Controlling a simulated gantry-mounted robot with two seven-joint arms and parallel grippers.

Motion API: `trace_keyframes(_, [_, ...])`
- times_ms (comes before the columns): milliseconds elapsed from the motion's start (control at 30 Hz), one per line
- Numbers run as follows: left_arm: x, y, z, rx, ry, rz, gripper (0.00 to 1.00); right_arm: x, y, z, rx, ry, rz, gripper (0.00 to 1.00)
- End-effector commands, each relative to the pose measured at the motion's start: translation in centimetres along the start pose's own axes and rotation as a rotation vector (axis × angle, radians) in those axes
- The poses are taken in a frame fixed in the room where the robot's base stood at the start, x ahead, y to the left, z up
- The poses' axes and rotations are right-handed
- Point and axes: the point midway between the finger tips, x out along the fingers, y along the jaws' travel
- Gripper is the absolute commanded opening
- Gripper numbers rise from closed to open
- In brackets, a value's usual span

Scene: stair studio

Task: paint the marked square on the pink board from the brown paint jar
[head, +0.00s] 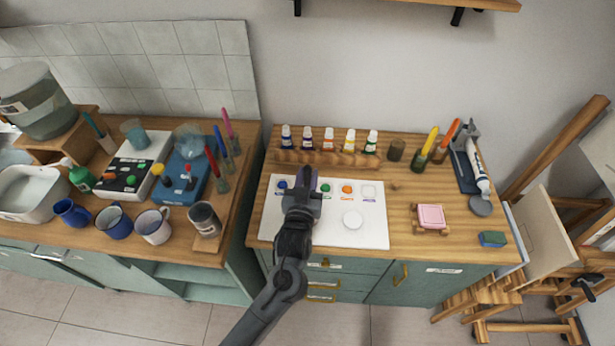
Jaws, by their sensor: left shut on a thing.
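The pink board (431,216) lies on a small wooden stand at the right of the worktop. A marked square on it is too small to make out. A dark brown jar (396,150) stands at the back, right of the row of small paint bottles. My left gripper (304,177) is over the white mat, well left of the pink board and the brown jar. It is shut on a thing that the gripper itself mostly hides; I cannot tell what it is. My right gripper is not in view.
Jars with yellow and orange handles (430,147), a grey disc (480,206) and a sponge (492,239) are at right. Mugs (154,226) crowd the left counter.

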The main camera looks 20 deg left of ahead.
Motion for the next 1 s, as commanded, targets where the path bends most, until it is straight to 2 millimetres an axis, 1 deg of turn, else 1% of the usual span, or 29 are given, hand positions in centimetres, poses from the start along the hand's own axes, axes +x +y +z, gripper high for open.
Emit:
trace_keyframes(633, [0.00,0.00,0.84,0.000,-0.001,0.000,0.00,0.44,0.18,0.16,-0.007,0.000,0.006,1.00])
trace_keyframes(1000, [-0.01,0.00,0.83,0.000,-0.001,0.000,0.00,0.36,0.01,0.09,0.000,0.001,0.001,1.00])
